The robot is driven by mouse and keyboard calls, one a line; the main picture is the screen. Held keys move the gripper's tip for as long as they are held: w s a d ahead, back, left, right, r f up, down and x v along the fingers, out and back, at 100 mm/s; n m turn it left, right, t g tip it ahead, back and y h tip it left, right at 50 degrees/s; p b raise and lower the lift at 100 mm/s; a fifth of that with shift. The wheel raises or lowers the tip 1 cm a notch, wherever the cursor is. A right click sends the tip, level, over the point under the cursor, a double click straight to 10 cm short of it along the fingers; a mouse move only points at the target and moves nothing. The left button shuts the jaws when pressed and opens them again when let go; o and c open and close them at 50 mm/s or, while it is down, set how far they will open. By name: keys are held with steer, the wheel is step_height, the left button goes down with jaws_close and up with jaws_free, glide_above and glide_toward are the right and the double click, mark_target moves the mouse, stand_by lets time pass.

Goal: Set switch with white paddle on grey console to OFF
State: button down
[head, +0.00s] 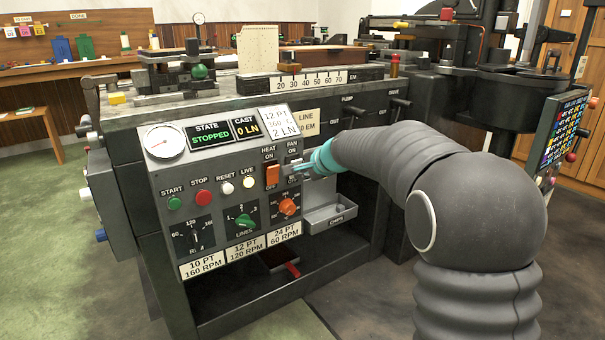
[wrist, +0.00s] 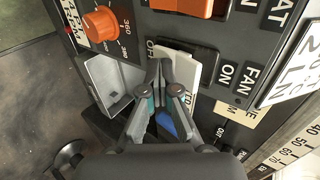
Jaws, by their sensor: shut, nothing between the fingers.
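The grey console (head: 150,172) stands on the machine's front, with a FAN switch at its right edge. Its white paddle (wrist: 187,66) shows in the wrist view on a dark switch plate, with the ON label to its right and a partly covered OFF label to its left. My gripper (wrist: 160,64) is shut and empty, its fingertips at the paddle's OFF-side end. Contact is hard to judge, and the fingers hide part of the paddle. In the head view my gripper (head: 296,169) covers most of this switch. I cannot tell which way the paddle is tilted.
The orange HEAT switch (head: 272,174) is just left of the fan switch. An orange knob (head: 288,206) sits below, and a grey chips tray (head: 330,214) juts out under my gripper. A STATE display (head: 208,132) reads STOPPED.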

steer(key=shift+r, duration=0.1)
steer(key=shift+r+p, duration=0.65)
steer(key=shift+r, duration=0.15)
steer(key=v, duration=1.3)
steer(key=shift+s+d+f, duration=0.2)
steer(key=shift+s+d, duration=0.1)
steer(key=shift+s, duration=0.2)
